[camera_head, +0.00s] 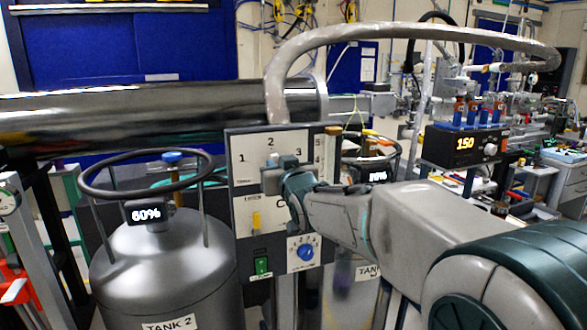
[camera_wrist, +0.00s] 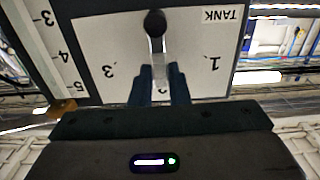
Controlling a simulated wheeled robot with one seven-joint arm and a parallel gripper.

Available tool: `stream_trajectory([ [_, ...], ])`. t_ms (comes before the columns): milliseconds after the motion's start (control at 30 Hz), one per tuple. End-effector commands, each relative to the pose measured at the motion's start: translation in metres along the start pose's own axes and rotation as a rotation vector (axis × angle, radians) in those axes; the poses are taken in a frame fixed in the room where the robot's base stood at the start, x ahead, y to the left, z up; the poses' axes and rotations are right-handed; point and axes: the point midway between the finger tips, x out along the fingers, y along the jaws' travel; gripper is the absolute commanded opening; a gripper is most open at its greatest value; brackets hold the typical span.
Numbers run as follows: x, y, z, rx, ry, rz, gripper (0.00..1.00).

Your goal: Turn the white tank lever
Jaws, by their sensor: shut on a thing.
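The white tank lever (camera_wrist: 157,48) is on a white control panel (camera_wrist: 105,40), which appears upside down in the wrist view. It runs from a round black pivot towards the number 2, between the numbers 1 and 3. My gripper (camera_wrist: 162,76) is shut on the lever's free end, one dark finger on each side. In the head view the panel (camera_head: 241,205) stands upright in the middle. My gripper (camera_head: 284,166) is at its upper part, below the number 2, and hides most of the lever there.
The panel also carries a yellow switch (camera_head: 256,221), a blue dial (camera_head: 306,253), a green switch (camera_head: 262,267) and an orange slider (camera_head: 333,131) on its right edge. A grey tank (camera_head: 165,262) labelled TANK 2 stands left; another is partly hidden behind the panel and my arm.

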Motion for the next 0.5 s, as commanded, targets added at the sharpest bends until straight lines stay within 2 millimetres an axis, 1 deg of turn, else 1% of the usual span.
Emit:
stream_trajectory([
  [133,0.0003,-0.0040,0.0007,0.009,-0.002,-0.007,0.00],
  [433,0.0003,-0.0034,0.0006,0.009,-0.002,-0.006,0.00],
  [467,0.0003,-0.0033,0.0006,0.009,-0.002,-0.006,0.24],
  [500,0.0003,-0.0031,0.0006,0.009,-0.002,-0.006,0.35],
])
